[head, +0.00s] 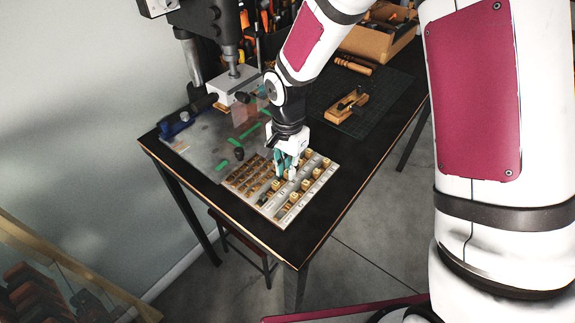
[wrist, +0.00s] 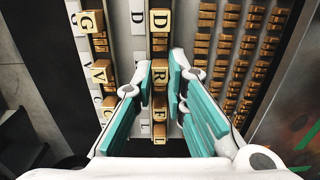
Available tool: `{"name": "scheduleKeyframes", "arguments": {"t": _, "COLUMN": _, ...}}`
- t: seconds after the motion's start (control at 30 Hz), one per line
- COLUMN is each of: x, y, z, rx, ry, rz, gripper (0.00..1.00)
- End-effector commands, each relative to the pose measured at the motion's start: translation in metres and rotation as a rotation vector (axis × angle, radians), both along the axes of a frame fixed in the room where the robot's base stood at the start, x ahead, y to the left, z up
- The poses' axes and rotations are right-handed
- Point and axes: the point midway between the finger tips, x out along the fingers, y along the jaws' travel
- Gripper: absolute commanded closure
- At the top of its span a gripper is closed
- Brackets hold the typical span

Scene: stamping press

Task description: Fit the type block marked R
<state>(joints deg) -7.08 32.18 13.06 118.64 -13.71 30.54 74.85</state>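The type block marked R (wrist: 160,76) stands in a column of brass letter blocks in the wrist view, between the D block (wrist: 160,20) and another block nearer me (wrist: 160,130). My gripper (wrist: 160,68) has teal-padded fingers, one on each side of the R block. The fingers are apart, with narrow gaps seeming to show beside the block; contact is hard to judge. In the head view my gripper (head: 287,172) points down over the type tray (head: 266,222), hiding part of it. The stamping press (head: 235,82) stands behind the tray, to the left.
Other letter blocks, such as the G block (wrist: 91,22), stand in a nearby column. Rows of small brass pieces (wrist: 227,60) fill the tray's other side. A wooden plane (head: 347,108) lies on the cutting mat (head: 385,100). The front table top (head: 300,240) is clear.

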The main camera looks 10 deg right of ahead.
Motion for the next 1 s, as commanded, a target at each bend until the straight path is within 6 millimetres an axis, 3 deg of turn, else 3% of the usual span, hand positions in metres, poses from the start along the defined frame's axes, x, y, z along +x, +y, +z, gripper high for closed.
{"name": "scheduleKeyframes", "arguments": {"t": 0.27, "x": 0.000, "y": 0.000, "z": 0.004, "rx": 0.000, "ry": 0.000, "rz": 0.000, "gripper": 1.00}}
{"name": "scheduleKeyframes", "arguments": {"t": 0.7, "x": -0.001, "y": 0.000, "z": 0.040, "rx": 0.000, "ry": -0.001, "rz": 0.001, "gripper": 1.00}}
{"name": "scheduleKeyframes", "arguments": {"t": 1.0, "x": 0.000, "y": 0.000, "z": 0.040, "rx": -0.001, "ry": 0.001, "rz": 0.001, "gripper": 1.00}}
